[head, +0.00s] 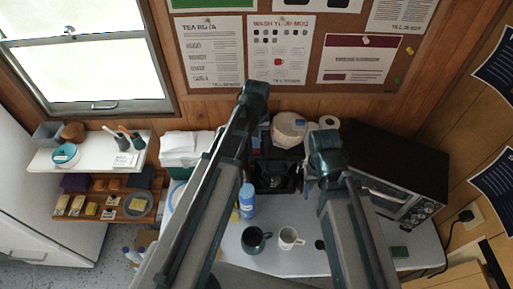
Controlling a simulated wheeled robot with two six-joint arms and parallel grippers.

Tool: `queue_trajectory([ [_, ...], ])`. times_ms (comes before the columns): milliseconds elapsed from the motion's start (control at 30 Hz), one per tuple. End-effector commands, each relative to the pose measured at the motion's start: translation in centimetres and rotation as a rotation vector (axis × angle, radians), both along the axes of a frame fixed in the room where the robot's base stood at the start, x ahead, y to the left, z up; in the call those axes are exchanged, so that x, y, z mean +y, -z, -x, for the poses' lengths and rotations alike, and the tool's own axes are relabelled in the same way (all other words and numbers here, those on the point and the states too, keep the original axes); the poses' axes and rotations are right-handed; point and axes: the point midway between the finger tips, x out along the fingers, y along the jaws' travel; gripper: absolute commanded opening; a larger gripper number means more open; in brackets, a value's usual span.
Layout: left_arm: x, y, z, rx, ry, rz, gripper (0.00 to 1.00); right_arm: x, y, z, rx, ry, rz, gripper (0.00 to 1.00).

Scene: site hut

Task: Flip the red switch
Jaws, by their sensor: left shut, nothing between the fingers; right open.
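I cannot make out a red switch anywhere in the head view. A black coffee machine (274,178) stands on the white counter (300,262), partly covered by my arms. My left gripper (257,152) is at the machine's upper left, small and mostly hidden behind my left arm; it is shut and empty. My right gripper (308,184) is at the machine's right side, largely hidden by my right arm; it is open. Contact between either gripper and the machine cannot be told. A wall socket (478,213) with a black plug is at the far right.
A blue bottle (247,201), a dark mug (254,240) and a white mug (288,238) stand in front of the machine. A toaster oven (396,172) is at right, a green-and-white box (184,150) at left. Shelves (90,151) hold small items further left.

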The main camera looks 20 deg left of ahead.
Motion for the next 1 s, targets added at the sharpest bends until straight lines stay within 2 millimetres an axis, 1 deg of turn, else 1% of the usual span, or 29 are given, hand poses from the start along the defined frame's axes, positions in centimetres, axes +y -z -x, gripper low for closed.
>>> queue_trajectory([
  [1000,0.0,1.6,0.0,0.0,0.0,0.0,0.0,0.0,1.5,0.0,0.0,0.0,0.0,0.62],
])
